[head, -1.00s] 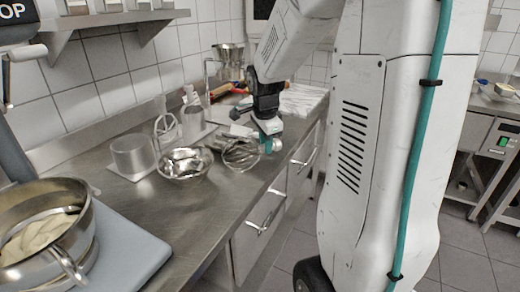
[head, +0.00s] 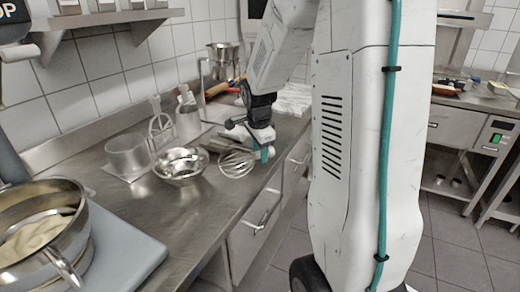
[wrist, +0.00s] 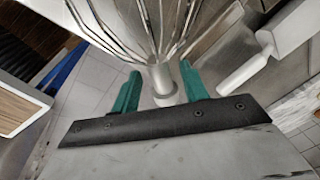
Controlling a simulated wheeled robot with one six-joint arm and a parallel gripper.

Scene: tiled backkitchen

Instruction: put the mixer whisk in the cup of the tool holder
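The mixer whisk (head: 237,163), a wire balloon, lies on the steel counter to the right of a shiny bowl. In the wrist view its wires (wrist: 160,25) spread away at the top, and its pale neck (wrist: 163,85) lies between my teal fingers. My gripper (head: 264,152) is low over the counter's front edge. In the wrist view my gripper (wrist: 160,88) has its fingers apart, with gaps showing beside the neck, so it looks open around it. A grey cylindrical cup (head: 127,157), apparently the tool holder's, stands on a flat plate at the left, beyond the bowl.
The shiny bowl (head: 181,166) stands between cup and whisk. An upright rack (head: 160,130) and a bottle (head: 188,118) stand behind it. A large mixing bowl (head: 45,235) is at the near left. The front middle counter is clear.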

